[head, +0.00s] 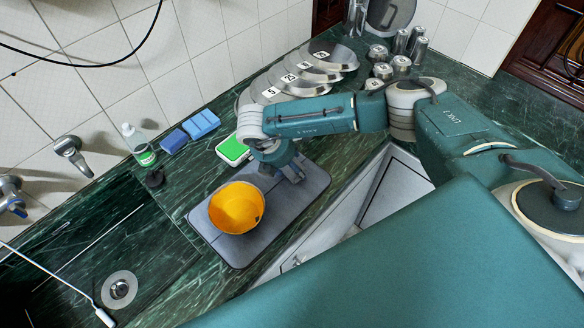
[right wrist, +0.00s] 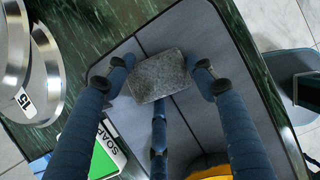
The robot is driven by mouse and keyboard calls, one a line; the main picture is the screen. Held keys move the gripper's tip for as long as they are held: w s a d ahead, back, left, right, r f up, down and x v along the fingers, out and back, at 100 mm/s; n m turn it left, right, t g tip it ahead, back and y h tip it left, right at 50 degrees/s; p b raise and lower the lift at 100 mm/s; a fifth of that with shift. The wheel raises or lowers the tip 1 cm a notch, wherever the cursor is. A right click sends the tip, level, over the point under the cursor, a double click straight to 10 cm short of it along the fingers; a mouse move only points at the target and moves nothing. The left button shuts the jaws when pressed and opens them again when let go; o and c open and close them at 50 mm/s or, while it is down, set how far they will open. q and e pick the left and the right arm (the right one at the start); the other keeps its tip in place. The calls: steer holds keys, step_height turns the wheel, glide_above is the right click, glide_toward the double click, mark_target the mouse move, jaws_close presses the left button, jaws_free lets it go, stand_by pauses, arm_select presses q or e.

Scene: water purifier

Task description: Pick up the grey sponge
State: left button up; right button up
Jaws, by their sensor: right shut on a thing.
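The grey sponge (right wrist: 157,76) is a speckled dark grey block in the right wrist view, over the grey mat (right wrist: 215,45). My right gripper (right wrist: 163,74) is shut on it, with blue fingers at its left and right sides and a third finger at its lower edge. In the head view, my right gripper (head: 288,172) is over the upper part of the mat (head: 305,195), and the sponge is hidden behind the hand. I cannot tell whether the sponge touches the mat. My left gripper is not in view.
A yellow pot (head: 237,207) stands on the mat close to the hand. A green and white soap box (head: 232,150), blue sponges (head: 201,124) and a bottle (head: 138,145) are by the tiled wall. The sink (head: 150,285) is at lower left.

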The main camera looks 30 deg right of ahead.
step_height(320, 180, up, 20)
steer(key=b, duration=0.5)
steer(key=o, duration=0.4)
steer(key=shift+c, duration=0.2)
steer(key=c, duration=0.4)
